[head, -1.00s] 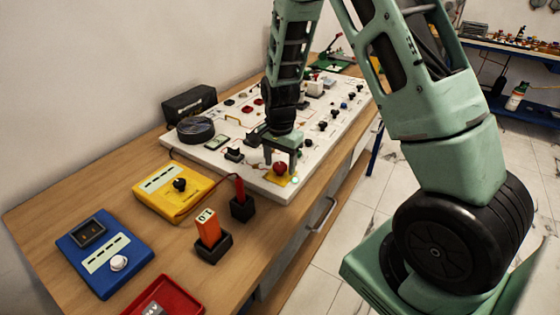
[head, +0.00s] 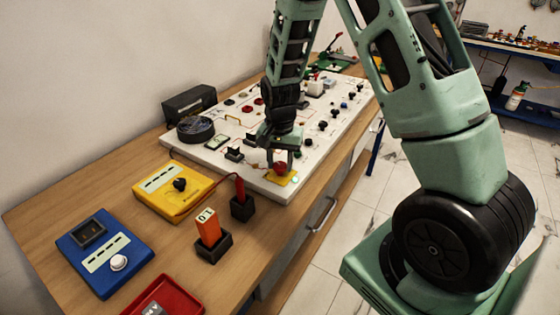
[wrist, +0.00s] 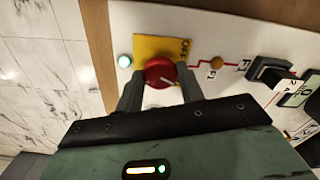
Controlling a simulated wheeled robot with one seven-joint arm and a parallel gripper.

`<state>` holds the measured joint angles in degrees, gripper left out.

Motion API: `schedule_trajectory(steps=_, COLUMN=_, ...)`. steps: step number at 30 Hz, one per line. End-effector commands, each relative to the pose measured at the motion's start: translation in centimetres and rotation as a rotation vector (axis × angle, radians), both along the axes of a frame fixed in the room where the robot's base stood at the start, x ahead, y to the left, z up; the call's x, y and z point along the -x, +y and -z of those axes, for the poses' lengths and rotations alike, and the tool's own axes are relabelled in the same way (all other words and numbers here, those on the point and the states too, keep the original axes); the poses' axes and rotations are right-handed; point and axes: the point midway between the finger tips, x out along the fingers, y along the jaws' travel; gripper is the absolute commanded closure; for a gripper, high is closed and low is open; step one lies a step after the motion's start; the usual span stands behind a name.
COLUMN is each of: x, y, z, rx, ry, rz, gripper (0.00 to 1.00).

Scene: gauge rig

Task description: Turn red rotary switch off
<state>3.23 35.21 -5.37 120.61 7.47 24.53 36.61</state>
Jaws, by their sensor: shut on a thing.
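The red rotary switch (head: 281,168) sits on a yellow plate near the front corner of the white panel. In the wrist view the red knob (wrist: 159,72) has a white pointer mark, and the yellow plate (wrist: 148,46) carries the word "OFF" at its right side. My gripper (wrist: 160,88) is shut on the knob, with one finger on each side of it. In the head view my gripper (head: 281,160) reaches down onto the switch from above. The fingers hide the sides of the knob.
A pale lit lamp (wrist: 124,61) is left of the yellow plate. A small orange knob (wrist: 217,63) and a black switch (wrist: 268,72) are to its right. The white panel (head: 222,166) lies on the wooden bench, with a yellow meter (head: 160,192) and black holder (head: 242,208) nearby.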

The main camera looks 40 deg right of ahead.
Motion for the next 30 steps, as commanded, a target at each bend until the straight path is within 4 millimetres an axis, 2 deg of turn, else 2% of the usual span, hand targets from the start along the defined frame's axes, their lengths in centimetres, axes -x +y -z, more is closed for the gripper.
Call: schedule_trajectory(steps=30, x=-0.08, y=-0.09, z=-0.17, rx=0.001, ry=-0.003, rz=-0.950, gripper=0.85)
